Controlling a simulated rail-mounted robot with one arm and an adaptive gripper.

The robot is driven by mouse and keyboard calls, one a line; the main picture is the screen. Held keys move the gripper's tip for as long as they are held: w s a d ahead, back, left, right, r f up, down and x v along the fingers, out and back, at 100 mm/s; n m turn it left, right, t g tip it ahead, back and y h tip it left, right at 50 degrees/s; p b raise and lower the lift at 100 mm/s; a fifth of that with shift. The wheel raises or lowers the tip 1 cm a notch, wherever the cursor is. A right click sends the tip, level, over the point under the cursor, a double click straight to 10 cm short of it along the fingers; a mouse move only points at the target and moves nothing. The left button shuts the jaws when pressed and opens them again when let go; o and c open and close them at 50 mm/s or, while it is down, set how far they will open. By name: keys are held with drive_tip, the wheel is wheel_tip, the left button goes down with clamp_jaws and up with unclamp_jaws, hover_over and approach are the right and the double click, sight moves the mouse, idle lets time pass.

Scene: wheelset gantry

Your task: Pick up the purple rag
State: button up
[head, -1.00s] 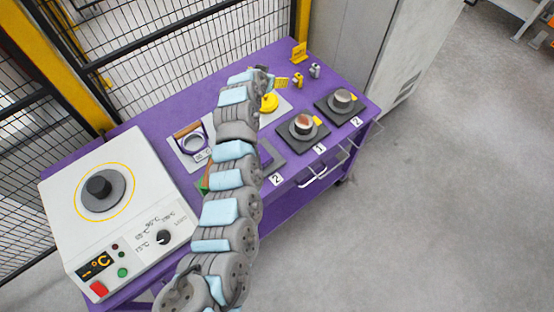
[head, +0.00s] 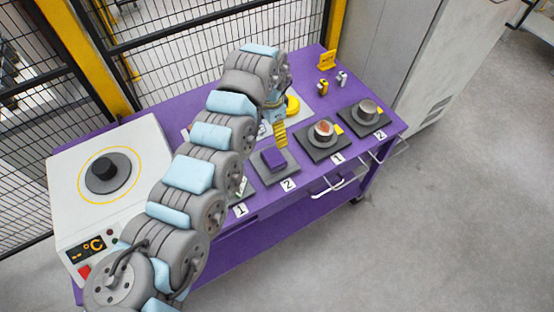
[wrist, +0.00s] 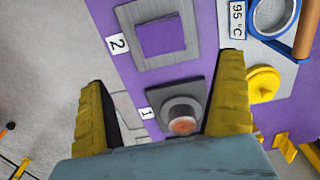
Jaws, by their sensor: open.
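The purple rag (head: 273,158) looks like a folded, square block. It lies on a grey pad (head: 288,170) with a label "2" in front of it. In the wrist view the rag (wrist: 162,37) shows as a purple square on the grey pad, beyond the fingertips. My gripper (head: 280,133) has yellow fingers and points down over the table, just behind the rag in the head view. The rag appears clear of the fingers.
A metal cup with reddish contents (head: 324,130) and another cup (head: 367,108) stand on dark pads to the right. A yellow round object (wrist: 264,83) lies behind. A white heater unit (head: 125,215) fills the left end. Drawer handles stick out at the front.

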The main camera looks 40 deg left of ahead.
sight(274, 156)
wheel_tip(274, 156, down, 11)
drive_tip(key=shift+f+b, duration=0.2)
drive_tip(key=shift+b, duration=0.25)
drive_tip(key=f, duration=0.2)
drive_tip(key=f+b, duration=0.1)
drive_tip(key=shift+w+d+f, duration=0.2)
drive_tip(key=shift+w+f, duration=0.15)
drive_tip(key=shift+a+f, duration=0.1)
drive_tip(key=shift+f, duration=0.5)
drive_tip(key=c, duration=0.9)
